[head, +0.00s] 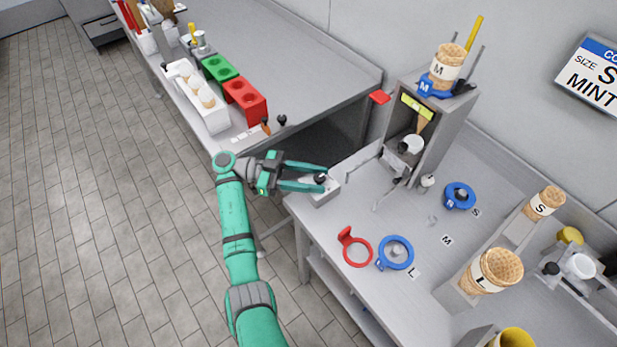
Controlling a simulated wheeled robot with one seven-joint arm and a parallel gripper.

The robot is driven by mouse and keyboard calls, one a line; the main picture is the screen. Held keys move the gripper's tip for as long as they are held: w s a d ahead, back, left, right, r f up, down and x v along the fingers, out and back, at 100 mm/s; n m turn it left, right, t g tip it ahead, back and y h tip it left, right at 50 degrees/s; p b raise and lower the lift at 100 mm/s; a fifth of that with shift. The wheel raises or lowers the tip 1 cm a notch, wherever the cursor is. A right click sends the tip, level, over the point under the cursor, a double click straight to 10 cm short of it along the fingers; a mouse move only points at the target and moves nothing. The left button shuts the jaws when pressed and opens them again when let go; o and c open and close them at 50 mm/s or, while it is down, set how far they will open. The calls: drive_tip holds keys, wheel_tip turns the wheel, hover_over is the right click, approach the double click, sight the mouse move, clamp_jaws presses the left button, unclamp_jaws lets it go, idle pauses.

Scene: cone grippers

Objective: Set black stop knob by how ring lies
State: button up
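A black knob (320,178) stands on a small pale block (326,195) at the left end of the right-hand counter. My gripper (324,179) reaches it from the left, with its two teal fingers apart, one on each side of the knob. I cannot tell whether they touch it. A red ring (371,259) lies on the counter, with a red tab standing up at its upper left. A blue ring (409,263) lies around a grey peg beside the L label. Another blue ring (470,201) lies near the S label. A blue M ring (426,84) holds a cone on the dispenser.
The grey dispenser (447,122) stands behind the knob, with thin levers (390,188) at its foot. Cones marked S (545,204) and L (496,272) stand at the right. Red (246,99) and green blocks (219,68) sit on the far counter.

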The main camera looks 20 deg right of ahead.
drive_tip(key=shift+w+a+r, duration=0.1)
drive_tip(key=shift+w, duration=0.05)
drive_tip(key=shift+w+a, duration=0.25)
drive_tip(key=shift+a, duration=0.05)
drive_tip(key=v, duration=0.9)
drive_tip(key=shift+a, duration=0.4)
drive_tip(key=shift+a, duration=0.1)
drive_tip(key=shift+w, duration=0.1)
